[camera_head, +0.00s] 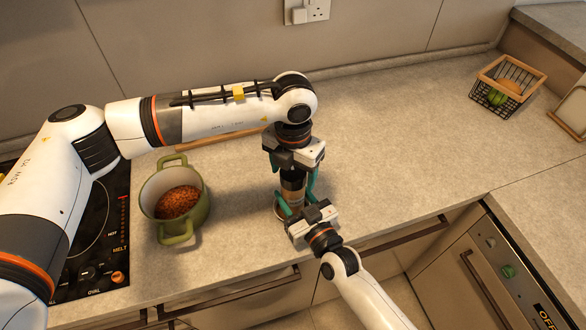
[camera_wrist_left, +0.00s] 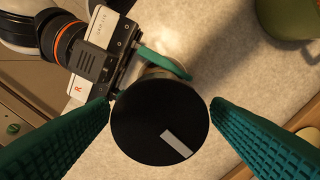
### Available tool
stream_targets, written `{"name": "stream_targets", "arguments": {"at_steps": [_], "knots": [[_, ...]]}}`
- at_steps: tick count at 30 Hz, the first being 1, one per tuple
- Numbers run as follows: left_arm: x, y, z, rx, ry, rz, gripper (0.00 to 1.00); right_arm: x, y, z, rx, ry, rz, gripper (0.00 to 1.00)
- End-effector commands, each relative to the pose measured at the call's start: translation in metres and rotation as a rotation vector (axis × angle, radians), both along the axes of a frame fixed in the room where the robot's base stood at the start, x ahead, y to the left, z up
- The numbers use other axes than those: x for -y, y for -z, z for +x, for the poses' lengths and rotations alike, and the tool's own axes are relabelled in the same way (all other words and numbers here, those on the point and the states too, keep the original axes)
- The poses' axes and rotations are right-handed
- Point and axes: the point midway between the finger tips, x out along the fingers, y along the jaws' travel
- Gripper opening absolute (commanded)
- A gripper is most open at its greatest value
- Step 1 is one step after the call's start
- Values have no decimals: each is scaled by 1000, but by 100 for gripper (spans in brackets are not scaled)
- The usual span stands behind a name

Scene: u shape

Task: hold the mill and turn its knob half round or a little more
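My left gripper (camera_head: 294,186) points down over the mill from above. It is open, with one green finger on each side of the knob, close to its rim. My right gripper (camera_head: 296,202) reaches in from the front, low on the mill, and appears shut on its body. The knob and the gripper partly hide that contact.
A green pot (camera_head: 180,228) with brown contents stands left of the mill, beside the black hob (camera_head: 95,250). A wire basket (camera_head: 505,88) stands at the far right back. The counter right of the mill is clear. The counter's front edge is close to the mill.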

Motion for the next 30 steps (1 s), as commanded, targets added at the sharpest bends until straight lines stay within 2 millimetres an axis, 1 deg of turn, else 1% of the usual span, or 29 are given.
{"name": "stream_targets", "arguments": {"at_steps": [5,8,11,18,21,25,30], "knots": [[0,0,0,0,0,0,72,0,1,-1,-2,-1,-2,11],[0,-8,0,1,-1,-1,72,0,1,-1,-2,-1,-2,11],[0,-23,1,3,-1,1,72,0,1,-1,-2,-1,-2,11],[0,-75,1,4,1,-1,72,0,1,-1,-2,-1,-2,11],[0,-94,1,3,0,-2,72,0,1,-1,-2,-1,-2,11],[0,-110,0,2,0,-1,72,0,1,-1,-2,-1,-2,11],[-1,-119,0,0,0,0,72,0,1,-1,-2,-1,-2,11]]}}
